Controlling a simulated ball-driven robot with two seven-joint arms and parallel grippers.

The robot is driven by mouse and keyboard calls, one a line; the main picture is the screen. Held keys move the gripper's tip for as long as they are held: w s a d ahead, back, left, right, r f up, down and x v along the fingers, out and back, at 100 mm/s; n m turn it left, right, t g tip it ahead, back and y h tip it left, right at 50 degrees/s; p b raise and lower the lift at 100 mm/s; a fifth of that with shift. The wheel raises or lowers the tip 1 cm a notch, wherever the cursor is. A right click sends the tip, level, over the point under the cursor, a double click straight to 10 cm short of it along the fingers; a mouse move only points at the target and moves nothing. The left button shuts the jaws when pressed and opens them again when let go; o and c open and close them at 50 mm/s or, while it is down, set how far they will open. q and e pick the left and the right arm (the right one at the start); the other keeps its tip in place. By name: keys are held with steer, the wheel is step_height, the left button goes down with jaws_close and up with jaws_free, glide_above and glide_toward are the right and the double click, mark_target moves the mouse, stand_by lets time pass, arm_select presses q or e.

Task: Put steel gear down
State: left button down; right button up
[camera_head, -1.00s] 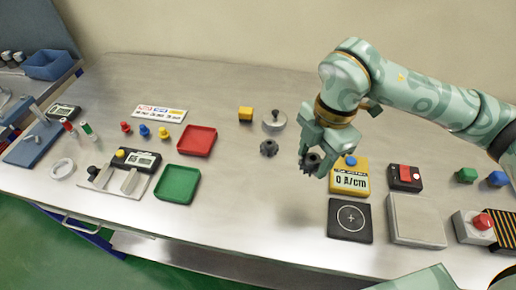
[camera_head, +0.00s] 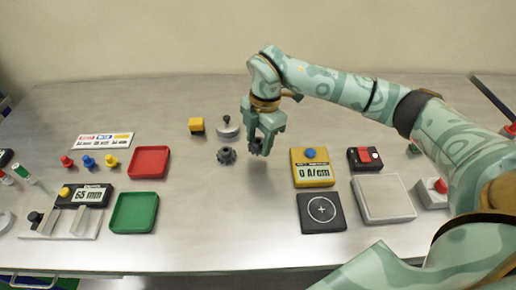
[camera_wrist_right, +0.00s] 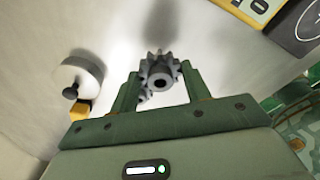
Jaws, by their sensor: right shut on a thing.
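My right gripper (camera_head: 262,138) points down and is shut on a dark steel gear (camera_head: 256,147), which it holds above the bare table. In the right wrist view the held gear (camera_wrist_right: 160,72) sits between the two green fingers, its bore facing the camera. A second dark gear (camera_head: 227,156) lies on the table just left of the held one. In the wrist view this second gear (camera_wrist_right: 145,94) is mostly hidden behind the held gear. My left gripper is not in view.
A silver knobbed weight (camera_head: 228,130) and a yellow cube (camera_head: 196,125) stand behind the loose gear. The yellow meter (camera_head: 313,176) and black crosshair pad (camera_head: 321,212) are to the right. Red (camera_head: 149,162) and green (camera_head: 134,212) trays lie left. The table's front middle is clear.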

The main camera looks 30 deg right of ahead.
mark_target(259, 148)
steer(key=shift+w+d+f, duration=0.1)
steer(key=shift+w+f, duration=0.15)
steer(key=shift+f, duration=0.1)
step_height(259, 148, down, 3)
steer(key=shift+f+b, duration=0.1)
steer(key=shift+b, duration=0.5)
steer(key=o, duration=1.2)
steer(key=shift+o, duration=0.2)
step_height(259, 148, up, 12)
steer(key=d+p, duration=0.1)
steer(key=p, duration=0.1)
steer(key=shift+d+p, duration=0.3)
steer(key=shift+p, duration=0.1)
steer(key=shift+w+a, duration=0.1)
